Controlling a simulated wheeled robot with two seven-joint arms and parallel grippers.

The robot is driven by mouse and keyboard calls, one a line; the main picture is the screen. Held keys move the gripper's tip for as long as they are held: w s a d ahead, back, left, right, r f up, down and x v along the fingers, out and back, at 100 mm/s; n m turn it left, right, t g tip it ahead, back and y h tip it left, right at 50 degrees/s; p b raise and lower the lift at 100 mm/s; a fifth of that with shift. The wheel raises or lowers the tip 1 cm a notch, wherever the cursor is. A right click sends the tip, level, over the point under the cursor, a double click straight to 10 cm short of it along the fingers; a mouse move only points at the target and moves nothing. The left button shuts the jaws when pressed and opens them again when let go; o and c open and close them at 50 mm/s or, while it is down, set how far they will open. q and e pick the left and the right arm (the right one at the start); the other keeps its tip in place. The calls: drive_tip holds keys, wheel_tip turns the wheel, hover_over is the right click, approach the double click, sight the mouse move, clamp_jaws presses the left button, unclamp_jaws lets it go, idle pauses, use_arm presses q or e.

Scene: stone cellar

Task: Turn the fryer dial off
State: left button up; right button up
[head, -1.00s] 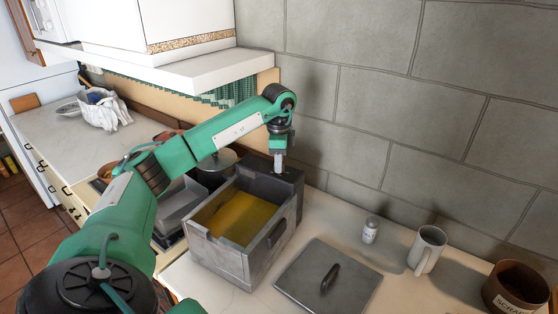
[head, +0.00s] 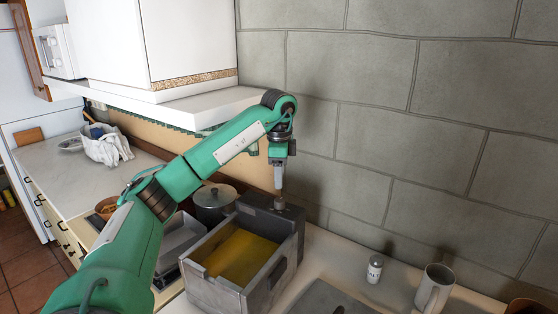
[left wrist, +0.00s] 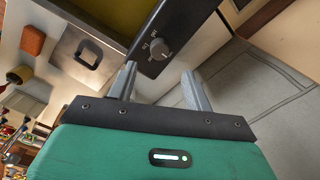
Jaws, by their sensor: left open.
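The fryer (head: 222,290) is a grey metal box holding yellow oil, with a dark control housing (head: 290,228) at its back, by the stone wall. Its dial (left wrist: 161,49) is a grey round knob on the dark panel in the left wrist view, with small pale markings beside it; I cannot read its setting. The dial also shows on top of the housing in the head view (head: 279,203). My left gripper (head: 279,188) points down just above the dial. In the left wrist view its fingers (left wrist: 160,74) are apart and empty, with the dial beyond the gap. My right gripper is not in view.
A grey lid (head: 322,299) lies right of the fryer, with a salt shaker (head: 375,268) and mug (head: 434,290) beyond it. A lidded pot (head: 214,205) stands left of the fryer. A white shelf (head: 190,105) hangs behind my left arm, and the stone wall (head: 400,120) stands close behind the fryer.

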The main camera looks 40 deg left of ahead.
use_arm(q)
drive_tip(key=shift+s+r+p, duration=0.15)
drive_tip(key=shift+r+p, duration=0.55)
drive_tip(key=shift+r, duration=2.2)
